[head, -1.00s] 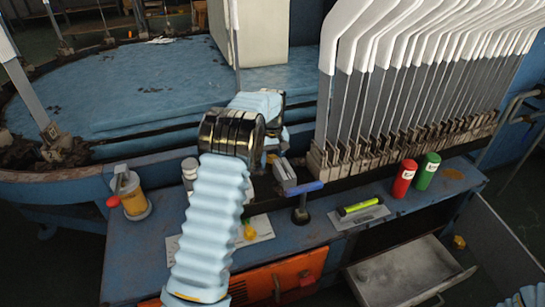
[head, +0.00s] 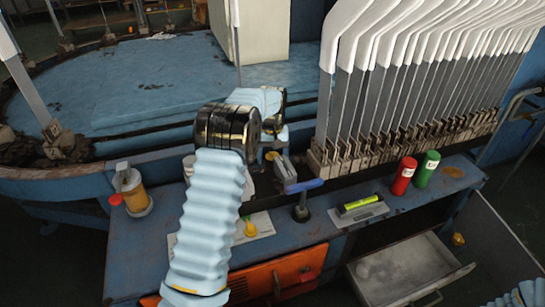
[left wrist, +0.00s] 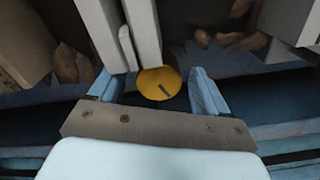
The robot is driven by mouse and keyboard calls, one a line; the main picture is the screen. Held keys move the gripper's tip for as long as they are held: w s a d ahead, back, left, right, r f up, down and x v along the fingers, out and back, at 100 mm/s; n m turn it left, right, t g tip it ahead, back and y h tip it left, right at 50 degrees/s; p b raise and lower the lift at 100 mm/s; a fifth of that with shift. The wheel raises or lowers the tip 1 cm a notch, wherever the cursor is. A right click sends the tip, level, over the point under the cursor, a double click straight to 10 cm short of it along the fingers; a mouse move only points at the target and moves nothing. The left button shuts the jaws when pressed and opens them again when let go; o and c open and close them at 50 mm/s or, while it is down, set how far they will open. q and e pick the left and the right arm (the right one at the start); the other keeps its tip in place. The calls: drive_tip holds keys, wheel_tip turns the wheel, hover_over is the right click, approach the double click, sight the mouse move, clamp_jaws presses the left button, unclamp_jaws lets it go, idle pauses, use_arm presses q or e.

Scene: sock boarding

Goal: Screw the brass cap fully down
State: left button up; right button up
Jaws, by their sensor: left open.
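The brass cap (left wrist: 158,83) is a round yellow disc with a dark slot in its face, in the left wrist view. My left gripper (left wrist: 155,90) is open, with one blue finger on each side of the cap and a visible gap to each. In the head view my left arm reaches over the bench to the machine's edge, and the left gripper (head: 279,136) is partly hidden behind my own wrist. What lies under the cap is hidden. My right gripper is out of view; only a bit of sleeve shows at the lower right.
A row of white-topped sock boards (head: 400,90) stands close to the right of the gripper. On the bench (head: 335,240) are a blue-handled tool (head: 302,190), a yellow-green level (head: 360,203), a red bottle (head: 403,176), a green bottle (head: 427,169) and an amber jar (head: 134,192).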

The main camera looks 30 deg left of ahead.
sight(272, 157)
use_arm(q)
wheel_tip(272, 157, up, 14)
drive_tip(key=p, duration=0.1)
drive_tip(key=shift+f, duration=0.25)
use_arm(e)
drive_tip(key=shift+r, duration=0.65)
